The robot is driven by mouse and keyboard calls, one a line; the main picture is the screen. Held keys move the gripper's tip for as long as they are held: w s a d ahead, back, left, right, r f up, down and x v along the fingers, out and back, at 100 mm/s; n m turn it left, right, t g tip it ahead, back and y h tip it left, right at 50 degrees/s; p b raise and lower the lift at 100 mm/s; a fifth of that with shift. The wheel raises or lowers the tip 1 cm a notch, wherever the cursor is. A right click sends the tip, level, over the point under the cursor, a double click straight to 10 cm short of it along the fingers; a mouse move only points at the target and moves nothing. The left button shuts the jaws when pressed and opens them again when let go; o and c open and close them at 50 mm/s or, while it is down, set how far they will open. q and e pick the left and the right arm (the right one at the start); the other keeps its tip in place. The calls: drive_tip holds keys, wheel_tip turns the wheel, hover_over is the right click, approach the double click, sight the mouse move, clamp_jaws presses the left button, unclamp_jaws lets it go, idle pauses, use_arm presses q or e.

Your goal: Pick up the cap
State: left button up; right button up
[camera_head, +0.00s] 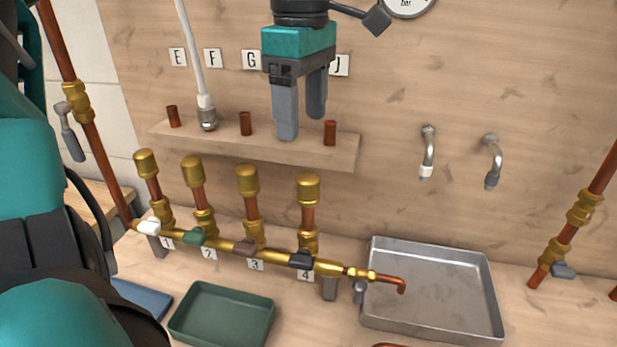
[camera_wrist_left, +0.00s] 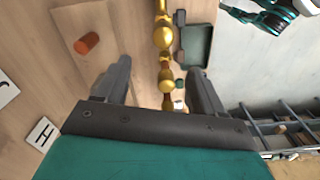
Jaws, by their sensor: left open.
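Several brass caps top the copper risers on the brass manifold: the cap at 1 (camera_head: 146,162), the cap at 2 (camera_head: 192,168), the cap at 3 (camera_head: 247,180) and the cap at 4 (camera_head: 308,188). Brass caps also show between the fingers in the left wrist view (camera_wrist_left: 164,36), some distance beyond them. My left gripper (camera_head: 302,128) hangs fingers down in front of the wooden shelf (camera_head: 230,146), above the caps at 3 and 4. It is open, with nothing between its fingers (camera_wrist_left: 162,88). I cannot make out my right gripper.
Short copper stubs (camera_head: 245,123) and a white hose's metal end (camera_head: 208,117) stand on the shelf. A metal tray (camera_head: 430,330) lies to the right, a green tray (camera_head: 222,325) in front of the manifold. Wall spouts (camera_head: 428,150) project at right. Valve handles line the manifold (camera_head: 275,256).

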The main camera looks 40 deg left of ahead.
sight(308, 176)
use_arm(q)
wheel_tip(308, 176, down, 6)
drive_tip(key=shift+d+f, duration=0.1)
drive_tip(key=shift+f, duration=0.1)
drive_tip(key=shift+d+f, duration=0.25)
drive_tip(key=shift+f, duration=1.05)
drive_tip(key=shift+d+f, duration=0.25)
drive_tip(key=shift+f, duration=1.05)
drive_tip(key=shift+c, duration=0.3)
drive_tip(key=c, duration=1.1)
